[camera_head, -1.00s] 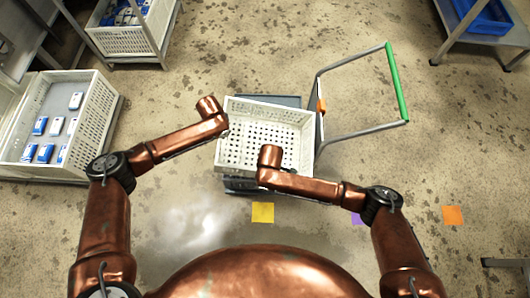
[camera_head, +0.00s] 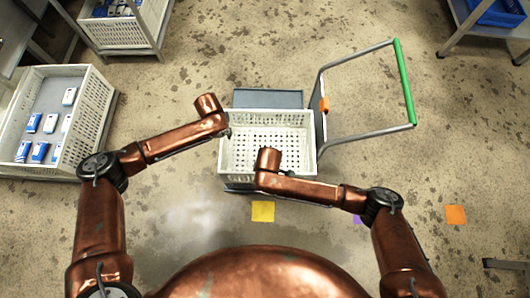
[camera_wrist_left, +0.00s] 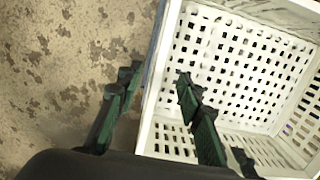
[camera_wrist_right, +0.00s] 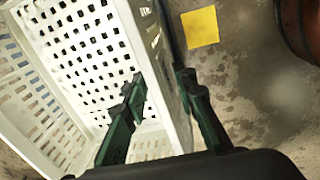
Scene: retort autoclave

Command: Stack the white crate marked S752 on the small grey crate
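A white perforated crate (camera_head: 226,150) stands level over a flat-decked trolley in the head view. It looks empty, and its S752 mark is not readable. My left gripper (camera_wrist_left: 158,78) straddles its left wall in the left wrist view, one finger outside and one inside, with gaps showing. My right gripper (camera_wrist_right: 163,80) straddles the right wall in the right wrist view in the same way, fingers apart. Both look open. A small grey crate cannot be made out; anything directly under the white crate is hidden.
The trolley's blue-grey deck (camera_head: 268,98) shows behind the crate, and its green handle (camera_head: 403,80) stands to the right. Another white crate (camera_head: 92,115) with several blue-and-white packs is at left. A table with a blue bin (camera_head: 500,12) is at top right.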

